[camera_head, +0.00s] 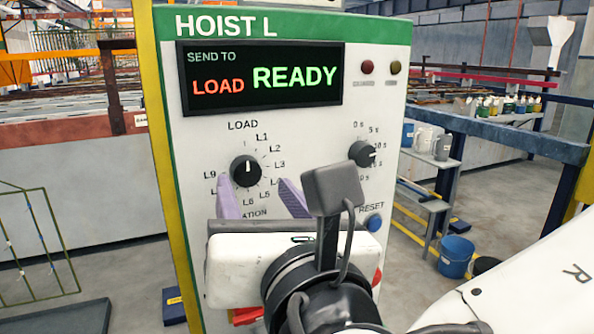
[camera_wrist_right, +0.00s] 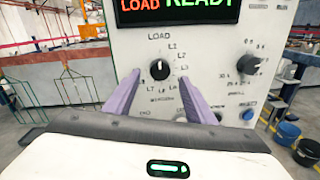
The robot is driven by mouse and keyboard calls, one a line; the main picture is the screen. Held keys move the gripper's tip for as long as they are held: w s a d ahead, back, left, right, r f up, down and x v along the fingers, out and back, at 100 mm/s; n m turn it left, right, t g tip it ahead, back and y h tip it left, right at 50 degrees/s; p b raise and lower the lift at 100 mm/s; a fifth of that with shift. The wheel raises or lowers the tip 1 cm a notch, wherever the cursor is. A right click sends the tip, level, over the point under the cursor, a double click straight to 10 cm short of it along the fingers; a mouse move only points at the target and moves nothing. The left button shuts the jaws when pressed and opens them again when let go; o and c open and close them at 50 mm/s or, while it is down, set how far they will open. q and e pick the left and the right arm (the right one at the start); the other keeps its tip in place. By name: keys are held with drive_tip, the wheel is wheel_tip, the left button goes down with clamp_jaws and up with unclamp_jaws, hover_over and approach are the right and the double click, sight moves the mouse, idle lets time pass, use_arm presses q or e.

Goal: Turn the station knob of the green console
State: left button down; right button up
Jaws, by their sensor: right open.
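The green-topped console (camera_head: 315,28) reads HOIST L. Its screen (camera_head: 262,78) shows SEND TO, LOAD in red and READY in green. The black station knob (camera_head: 246,171) has a white pointer line standing upright, toward the LOAD mark; L-numbered marks ring it. The knob also shows in the right wrist view (camera_wrist_right: 160,70). My right gripper (camera_head: 254,182) is open, its purple fingers pointing at the console face, one to each side of the knob and slightly below it in the picture. I see no contact with the knob. My left gripper is not in view.
A second knob (camera_head: 362,153) with a seconds scale sits right of the station knob. A blue RESET button (camera_head: 374,222) is below it. Two dark lamps are at the upper right. Blue buckets (camera_head: 456,256) and a shelf stand right of the console.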

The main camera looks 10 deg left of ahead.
sight(248, 175)
drive_tip(key=x, duration=0.4)
drive_tip(key=shift+w+a+p, duration=0.2)
drive_tip(key=shift+w+p, duration=0.15)
drive_tip(key=shift+c, duration=0.3)
drive_tip(key=c, duration=1)
